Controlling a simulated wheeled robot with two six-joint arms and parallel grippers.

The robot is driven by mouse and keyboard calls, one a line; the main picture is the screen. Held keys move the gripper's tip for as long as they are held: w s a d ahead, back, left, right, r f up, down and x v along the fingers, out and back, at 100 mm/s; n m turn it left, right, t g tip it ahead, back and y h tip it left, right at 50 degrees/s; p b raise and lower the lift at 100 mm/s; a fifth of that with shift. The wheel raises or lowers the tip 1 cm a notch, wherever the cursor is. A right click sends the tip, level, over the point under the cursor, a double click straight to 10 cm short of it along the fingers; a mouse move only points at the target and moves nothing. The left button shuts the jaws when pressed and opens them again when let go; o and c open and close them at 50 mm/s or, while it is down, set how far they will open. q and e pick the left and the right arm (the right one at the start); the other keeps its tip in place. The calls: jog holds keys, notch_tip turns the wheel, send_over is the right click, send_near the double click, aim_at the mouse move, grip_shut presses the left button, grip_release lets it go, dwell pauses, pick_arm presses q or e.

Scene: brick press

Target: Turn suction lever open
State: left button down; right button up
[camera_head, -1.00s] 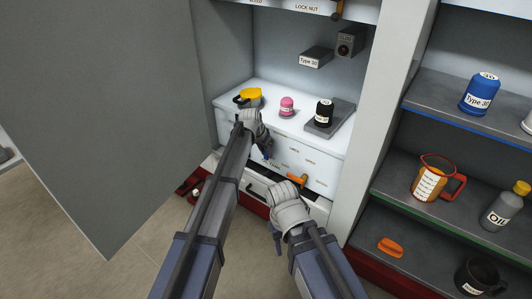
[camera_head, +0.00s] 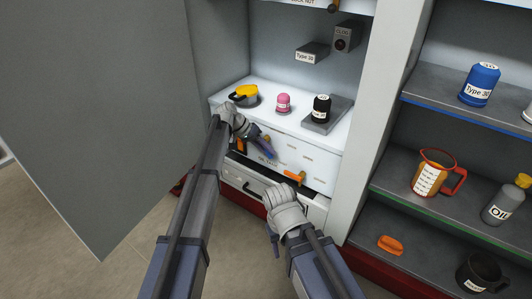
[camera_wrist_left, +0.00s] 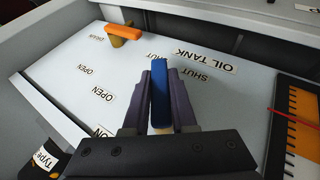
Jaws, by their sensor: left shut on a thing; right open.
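A blue lever (camera_wrist_left: 160,92) sits on the white panel (camera_wrist_left: 90,60) marked OIL TANK. My left gripper (camera_wrist_left: 160,85) is shut on it, with one dark finger along each side. OPEN and SHUT labels lie around it. In the head view my left gripper (camera_head: 263,149) is at the front of the white unit, and its hand hides part of the panel. An orange lever (camera_head: 293,177) is to its right; it also shows in the left wrist view (camera_wrist_left: 125,33), apart from the gripper. My right gripper (camera_head: 275,243) is open, low in front of the unit.
A grey door (camera_head: 100,120) stands open at left. Shelves at right hold a red-handled jug (camera_head: 431,173) and an oil bottle (camera_head: 506,204).

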pick_arm(q)
jog(key=shift+s, duration=0.1)
dwell(0.3)
jog(key=c, duration=0.7)
grip_release()
jog(key=p+v, duration=0.5)
jog(key=v, duration=0.2)
jog(key=shift+a+r+p, duration=0.25)
jog(key=shift+a+p, duration=0.1)
